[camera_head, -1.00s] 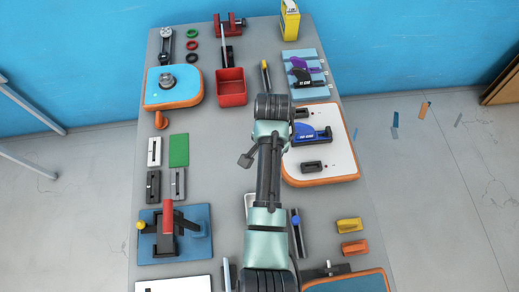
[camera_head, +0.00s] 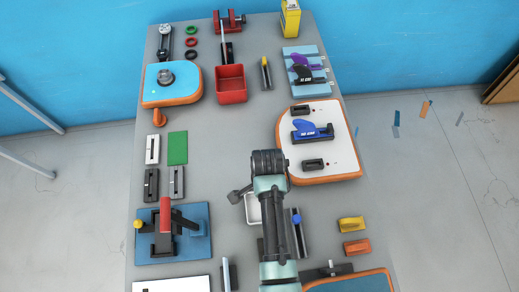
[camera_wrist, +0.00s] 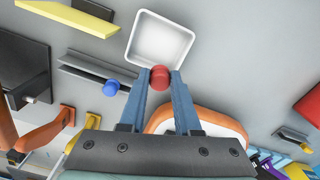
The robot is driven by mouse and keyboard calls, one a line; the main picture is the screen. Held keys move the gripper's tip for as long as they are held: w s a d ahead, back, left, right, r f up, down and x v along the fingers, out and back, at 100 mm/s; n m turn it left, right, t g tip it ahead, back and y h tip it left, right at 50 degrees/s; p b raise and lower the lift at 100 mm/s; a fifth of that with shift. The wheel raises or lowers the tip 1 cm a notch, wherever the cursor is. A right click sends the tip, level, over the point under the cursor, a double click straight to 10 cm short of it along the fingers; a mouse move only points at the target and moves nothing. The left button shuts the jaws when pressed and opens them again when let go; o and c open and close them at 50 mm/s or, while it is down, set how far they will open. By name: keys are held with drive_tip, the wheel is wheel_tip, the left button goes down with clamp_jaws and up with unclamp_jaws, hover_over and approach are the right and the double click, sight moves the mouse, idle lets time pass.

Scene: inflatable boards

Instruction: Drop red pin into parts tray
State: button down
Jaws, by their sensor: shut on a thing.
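My gripper (camera_wrist: 160,82) is shut on the red pin, whose round red head (camera_wrist: 160,76) shows between the blue fingertips in the wrist view. The rest of the pin is hidden. A white, square, shallow tray (camera_wrist: 134,40) lies just beyond the fingertips in the wrist view and its visible inside looks empty. In the head view the white tray (camera_head: 253,209) is partly covered by my arm. The pin and fingertips are hidden there by the arm. The pin's height above the tray is hard to tell.
A slotted rail with a blue knob (camera_head: 296,218) lies right of the tray. A white board with orange edge (camera_head: 324,170) holds a blue fin (camera_head: 312,131). A red bin (camera_head: 231,85) stands further back. The left holds a blue plate with a red-handled clamp (camera_head: 165,213).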

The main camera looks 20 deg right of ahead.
drive_tip(key=shift+f+b, duration=0.3)
drive_tip(key=shift+f, duration=0.4)
drive_tip(key=c, duration=0.5)
unclamp_jaws()
drive_tip(key=shift+c, duration=0.2)
drive_tip(key=shift+r, duration=0.1)
wheel_tip(320, 180, up, 13)
drive_tip(key=shift+b, duration=0.35)
